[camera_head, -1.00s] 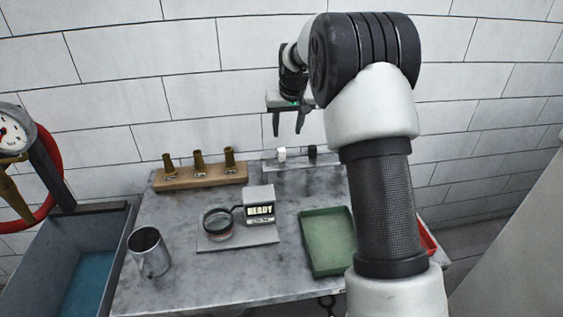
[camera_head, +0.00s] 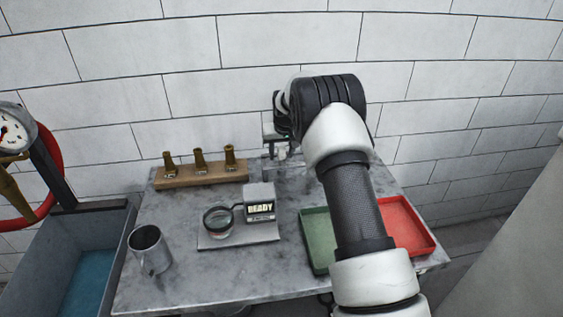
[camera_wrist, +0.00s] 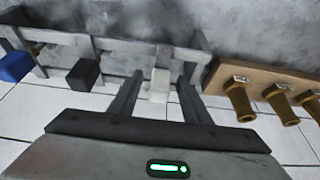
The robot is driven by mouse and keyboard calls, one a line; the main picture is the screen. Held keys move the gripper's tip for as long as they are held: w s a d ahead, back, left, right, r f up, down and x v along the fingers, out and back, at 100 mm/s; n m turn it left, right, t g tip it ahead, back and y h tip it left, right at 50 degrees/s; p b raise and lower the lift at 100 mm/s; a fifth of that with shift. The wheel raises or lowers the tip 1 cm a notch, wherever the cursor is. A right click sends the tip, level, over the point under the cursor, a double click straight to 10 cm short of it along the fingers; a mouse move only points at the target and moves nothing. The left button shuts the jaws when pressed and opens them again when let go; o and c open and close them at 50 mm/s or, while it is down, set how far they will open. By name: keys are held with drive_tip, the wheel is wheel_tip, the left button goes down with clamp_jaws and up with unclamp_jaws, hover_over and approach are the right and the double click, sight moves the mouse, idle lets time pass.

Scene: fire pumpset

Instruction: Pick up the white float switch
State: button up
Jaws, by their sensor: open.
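The white float switch (camera_wrist: 160,85) is a small white block at the grey rack (camera_wrist: 115,52), in the middle of the wrist view. My gripper (camera_wrist: 160,82) is open, with one finger to each side of the white switch in that view. I cannot tell whether either finger touches it. In the head view my gripper (camera_head: 281,150) is low at the rack along the back of the table, and the switch cannot be made out clearly behind it.
A black block (camera_wrist: 84,74) and a blue block (camera_wrist: 15,66) are on the same rack. Brass nozzles stand on a wooden block (camera_head: 200,175). A scale (camera_head: 238,238), metal cup (camera_head: 149,249), green tray (camera_head: 315,240) and red tray (camera_head: 408,222) occupy the table.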

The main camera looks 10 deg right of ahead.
drive_tip(key=shift+w+f, duration=0.15)
drive_tip(key=shift+f, duration=0.25)
drive_tip(key=shift+c, duration=0.2)
clamp_jaws()
drive_tip(key=shift+r, duration=0.15)
wheel_tip(320, 180, up, 10)
drive_tip(key=shift+r, duration=0.1)
wheel_tip(320, 180, up, 8)
drive_tip(key=p, duration=0.6)
idle(0.6)
idle(0.3)
